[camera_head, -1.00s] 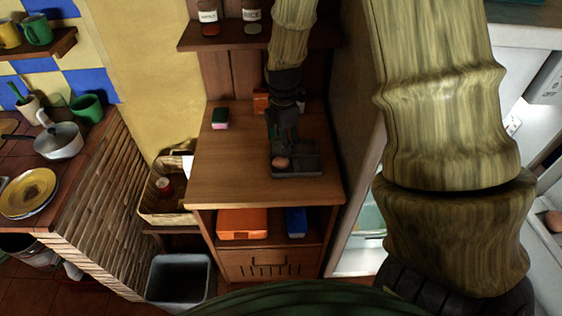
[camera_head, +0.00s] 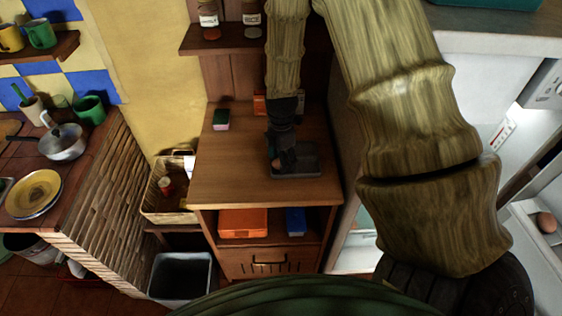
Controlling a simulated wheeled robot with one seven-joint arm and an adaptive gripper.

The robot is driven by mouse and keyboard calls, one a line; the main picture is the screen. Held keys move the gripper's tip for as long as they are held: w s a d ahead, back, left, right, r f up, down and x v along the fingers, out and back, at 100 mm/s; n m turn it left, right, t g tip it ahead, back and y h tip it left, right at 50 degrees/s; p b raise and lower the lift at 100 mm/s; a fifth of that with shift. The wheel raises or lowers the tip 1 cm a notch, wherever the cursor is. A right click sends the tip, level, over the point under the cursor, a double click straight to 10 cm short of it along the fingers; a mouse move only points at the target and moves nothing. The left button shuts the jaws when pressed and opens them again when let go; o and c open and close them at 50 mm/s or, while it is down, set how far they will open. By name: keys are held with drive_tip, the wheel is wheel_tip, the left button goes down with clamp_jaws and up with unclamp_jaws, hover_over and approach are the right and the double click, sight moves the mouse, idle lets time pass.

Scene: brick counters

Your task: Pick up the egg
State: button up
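A brown egg (camera_head: 276,163) shows as a small patch beside my gripper's fingers, over the left part of a dark tray (camera_head: 309,160) on the wooden cabinet. The fingers hide most of it. My gripper (camera_head: 281,163) points down over the tray, right at the egg. The fingers are small and dark, so I cannot tell whether they are shut on the egg or just around it. A second brown egg (camera_head: 546,222) sits in a white door shelf at the far right, away from my gripper.
The wooden cabinet top (camera_head: 235,180) is clear in front and to the left of the tray. A green-topped box (camera_head: 221,120) stands at its back left. A spice shelf (camera_head: 222,38) hangs above. A white fridge (camera_head: 470,90) stands to the right. A wicker basket (camera_head: 165,207) is at the left.

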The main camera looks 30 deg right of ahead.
drive_tip(key=shift+f, duration=0.35)
drive_tip(key=shift+c, duration=0.4)
drive_tip(key=shift+s, duration=0.1)
drive_tip(key=c, duration=0.6)
drive_tip(key=shift+c, duration=0.2)
